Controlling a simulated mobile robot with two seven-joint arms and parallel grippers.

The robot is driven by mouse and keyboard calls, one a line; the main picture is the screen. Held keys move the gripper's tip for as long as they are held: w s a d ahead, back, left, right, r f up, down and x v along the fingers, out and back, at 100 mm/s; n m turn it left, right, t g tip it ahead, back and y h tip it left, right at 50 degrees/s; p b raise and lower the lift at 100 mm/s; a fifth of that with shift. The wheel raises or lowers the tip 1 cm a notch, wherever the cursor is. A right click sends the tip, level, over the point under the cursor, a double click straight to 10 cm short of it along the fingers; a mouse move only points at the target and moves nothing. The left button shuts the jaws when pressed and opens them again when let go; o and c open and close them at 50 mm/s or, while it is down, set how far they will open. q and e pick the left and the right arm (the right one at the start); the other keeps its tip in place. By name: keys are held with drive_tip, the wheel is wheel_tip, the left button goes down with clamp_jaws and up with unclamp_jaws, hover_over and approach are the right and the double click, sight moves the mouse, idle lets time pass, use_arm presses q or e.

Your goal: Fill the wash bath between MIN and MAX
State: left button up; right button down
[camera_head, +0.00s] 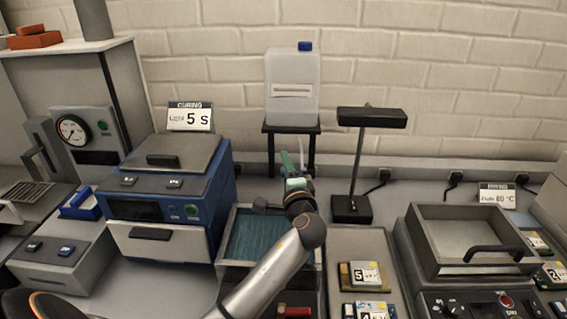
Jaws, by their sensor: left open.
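The wash bath (233,262) is a grey open tank in the middle of the bench, with teal liquid inside. My left arm hides its right part, and I cannot make out the MIN and MAX marks. A translucent white canister (292,105) with a blue cap stands on a black stand behind it. A small green tap-like part (288,162) shows below the canister, above the back of the bath. My left gripper (297,184) is open at this part, over the bath's back right corner; I cannot tell whether they touch.
A blue curing box (165,205) stands left of the bath. A black lamp (352,208) stands right of the canister. A tray with labelled blocks (365,275) lies right of the bath, and a lidded heater (470,240) stands farther right.

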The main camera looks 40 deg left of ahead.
use_arm(q)
drive_tip(key=shift+c, duration=0.2)
clamp_jaws()
idle(0.3)
idle(0.3)
